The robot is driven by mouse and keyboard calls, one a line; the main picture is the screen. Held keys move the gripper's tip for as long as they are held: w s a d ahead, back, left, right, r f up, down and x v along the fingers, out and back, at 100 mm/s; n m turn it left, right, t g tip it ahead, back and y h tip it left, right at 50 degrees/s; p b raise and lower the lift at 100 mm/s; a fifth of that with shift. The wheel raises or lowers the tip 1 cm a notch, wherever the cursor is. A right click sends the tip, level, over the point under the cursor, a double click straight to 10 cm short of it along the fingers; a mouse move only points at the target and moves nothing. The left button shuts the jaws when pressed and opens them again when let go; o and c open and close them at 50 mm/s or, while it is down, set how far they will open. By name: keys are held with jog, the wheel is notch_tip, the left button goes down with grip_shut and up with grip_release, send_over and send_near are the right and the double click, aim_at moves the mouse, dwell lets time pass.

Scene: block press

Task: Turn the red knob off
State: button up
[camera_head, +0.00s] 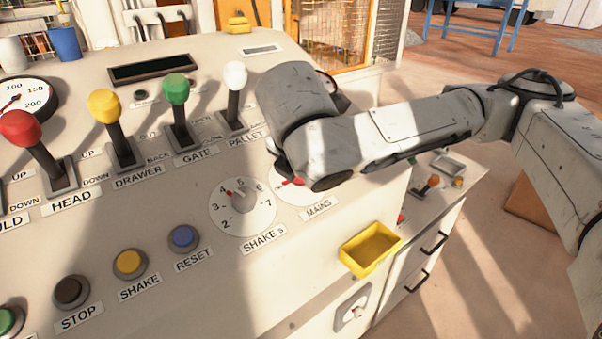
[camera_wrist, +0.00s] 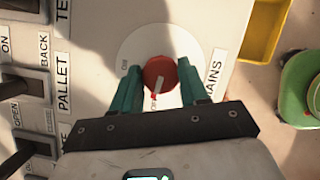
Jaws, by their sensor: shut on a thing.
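The red knob (camera_wrist: 160,74) sits on a round white dial labelled MAINS, with a pale pointer line across it, seen in the wrist view. My gripper (camera_wrist: 160,82) has its two green fingers on either side of the knob, shut on it. In the head view the white MAINS dial (camera_head: 290,190) is mostly hidden behind my wrist, and a small bit of red shows at its edge. The fingers are hidden in that view. In the wrist view the pointer line runs up and slightly right from the lower left; small dial lettering is hard to read.
Left of my wrist, the PALLET lever (camera_head: 235,85) has a white top and the GATE lever (camera_head: 177,95) a green one. The SHAKE s dial (camera_head: 243,207) lies close left of MAINS. A yellow tray (camera_head: 370,249) is at the panel's right edge.

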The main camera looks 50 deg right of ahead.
jog(key=shift+f+n, duration=0.1)
jog(key=shift+n, duration=0.5)
jog(key=shift+s+b, duration=0.1)
jog(key=shift+b, duration=0.2)
jog(key=o, duration=1)
jog(key=shift+o, duration=0.2)
